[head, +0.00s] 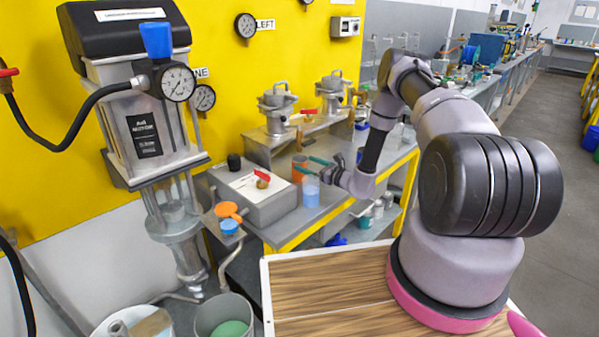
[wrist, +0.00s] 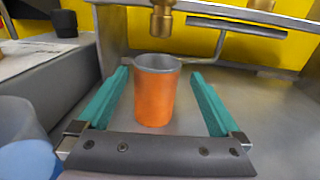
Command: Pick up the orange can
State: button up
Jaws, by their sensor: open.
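The orange can (wrist: 155,98) stands upright on the grey metal bench, open at the top. In the wrist view it is between the two teal fingers of my gripper (wrist: 168,90), close to the left finger, with a wider gap on the right. I cannot tell whether the left finger touches it. In the head view the orange can (head: 299,168) is small and partly hidden behind the teal fingers of my gripper (head: 315,164). My gripper is open, low over the bench.
A blue translucent cup (head: 310,188) stands near the can; it also shows at the left of the wrist view (wrist: 25,145). A grey box with a red-handled valve (head: 262,178) is to the left. A brass fitting (wrist: 162,20) hangs behind the can. Bench surface at right is clear.

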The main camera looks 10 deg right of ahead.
aim_at(294, 158)
jog(key=x, duration=0.4)
jog(key=shift+s+a, duration=0.1)
jog(key=shift+a, duration=0.1)
jog(key=c, duration=1.4)
jog(key=shift+r, duration=0.15)
